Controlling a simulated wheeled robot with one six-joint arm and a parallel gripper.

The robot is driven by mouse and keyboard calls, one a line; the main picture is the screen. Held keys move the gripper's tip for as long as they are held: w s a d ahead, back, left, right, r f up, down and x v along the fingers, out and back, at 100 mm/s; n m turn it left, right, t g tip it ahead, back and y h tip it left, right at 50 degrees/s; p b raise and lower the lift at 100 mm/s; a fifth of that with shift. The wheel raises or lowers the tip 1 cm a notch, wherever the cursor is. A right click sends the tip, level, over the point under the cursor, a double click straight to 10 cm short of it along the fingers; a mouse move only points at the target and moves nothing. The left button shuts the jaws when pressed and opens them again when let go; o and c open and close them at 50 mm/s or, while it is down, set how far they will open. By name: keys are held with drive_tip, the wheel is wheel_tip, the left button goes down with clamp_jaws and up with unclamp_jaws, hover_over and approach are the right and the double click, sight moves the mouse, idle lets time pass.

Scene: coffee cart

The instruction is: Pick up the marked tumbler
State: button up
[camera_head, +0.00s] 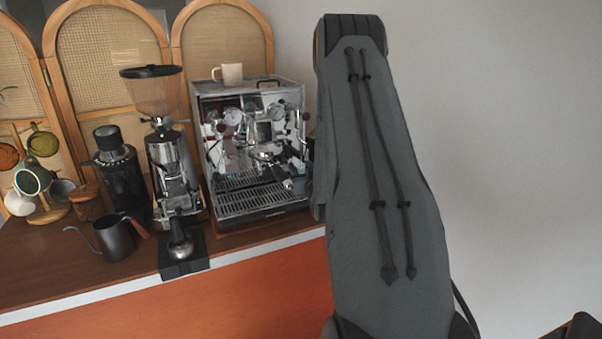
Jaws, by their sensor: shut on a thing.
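I cannot make out a marked tumbler in the head view. My gripper is out of view; only my grey arm shows, rising through the right half of the picture and hiding what lies behind it. Small cups are grouped at the left end of the counter: a mug with a pale blue rim (30,182) hangs on a wooden stand, and a grey cup (62,190) is beside it. A cream mug (229,74) stands on top of the espresso machine.
The espresso machine (262,205) stands on the dark wooden counter (60,270), with my arm close to its right side. Left of it are a grinder (170,165), a black grinder (116,175), a gooseneck kettle (114,240) and a tamper (180,245). The counter's front left is clear.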

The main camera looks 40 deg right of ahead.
drive_tip(key=b+v, duration=0.4)
drive_tip(key=v, duration=1.4)
drive_tip(key=shift+b, duration=0.4)
